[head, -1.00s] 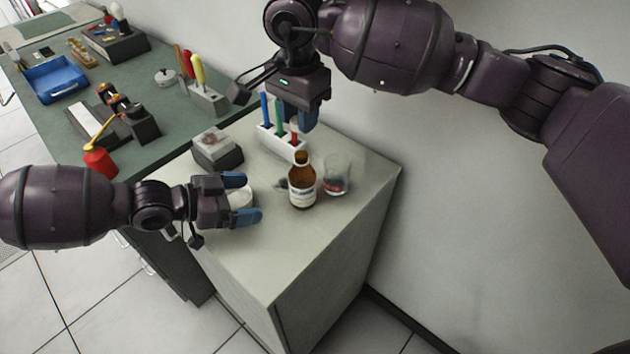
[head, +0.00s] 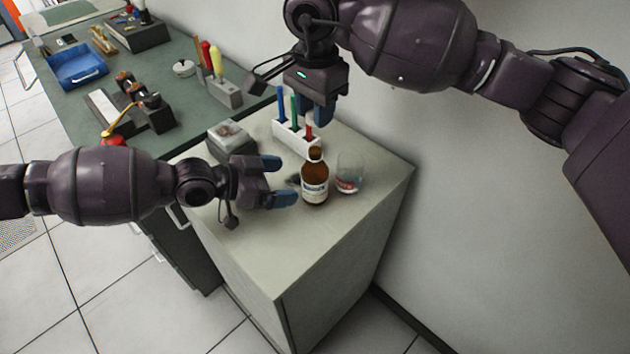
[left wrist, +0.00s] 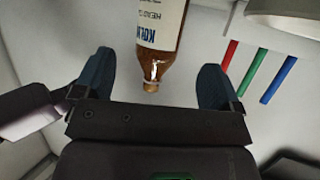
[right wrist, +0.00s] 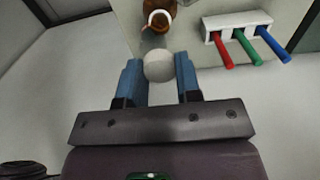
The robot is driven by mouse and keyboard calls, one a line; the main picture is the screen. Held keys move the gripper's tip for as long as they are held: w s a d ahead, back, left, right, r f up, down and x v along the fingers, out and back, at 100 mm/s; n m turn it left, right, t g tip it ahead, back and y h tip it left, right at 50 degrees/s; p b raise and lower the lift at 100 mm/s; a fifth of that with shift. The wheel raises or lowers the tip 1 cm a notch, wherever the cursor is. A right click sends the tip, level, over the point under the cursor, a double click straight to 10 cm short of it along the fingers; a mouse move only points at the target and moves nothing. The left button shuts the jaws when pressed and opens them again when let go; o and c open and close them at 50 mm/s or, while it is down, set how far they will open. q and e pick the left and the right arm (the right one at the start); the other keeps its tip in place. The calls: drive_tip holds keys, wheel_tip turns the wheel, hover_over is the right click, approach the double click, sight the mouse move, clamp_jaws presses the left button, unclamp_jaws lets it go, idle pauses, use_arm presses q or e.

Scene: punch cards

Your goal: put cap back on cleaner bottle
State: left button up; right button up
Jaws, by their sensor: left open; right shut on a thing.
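The brown cleaner bottle (head: 315,185) stands upright and uncapped on the pale cabinet top, its label facing forward. It also shows in the left wrist view (left wrist: 160,35) and at the top of the right wrist view (right wrist: 160,10). My left gripper (head: 284,180) is open and empty, just left of the bottle. In the left wrist view the bottle's neck lies between the finger lines, apart from both fingers. My right gripper (head: 322,115) is shut on a round white cap (right wrist: 158,66). It holds the cap above the cabinet, behind the bottle in the head view.
A clear glass (head: 350,175) stands right of the bottle. A white rack (head: 290,137) with blue, green and red pens is behind it. A grey box (head: 232,140) sits at the back left. The cabinet's front part is clear. A green workbench (head: 185,100) adjoins at left.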

sight(303, 171)
use_arm(q)
drive_tip(key=d, duration=0.2)
drive_tip(key=w+d, duration=0.1)
drive_tip(key=d, duration=0.1)
drive_tip(key=w+d, duration=0.1)
drive_tip(key=d, duration=0.1)
drive_tip(key=shift+w, duration=0.2)
drive_tip(key=shift+w+d+f, duration=0.25)
drive_tip(key=shift+w+d, duration=0.05)
drive_tip(key=shift+d, duration=0.3)
drive_tip(key=shift+c, duration=0.5)
drive_tip(key=c, duration=1.3)
drive_tip(key=shift+o, duration=0.2)
use_arm(e)
drive_tip(key=shift+f, duration=2.5)
drive_tip(key=shift+f, duration=0.9)
drive_tip(key=shift+f, duration=0.1)
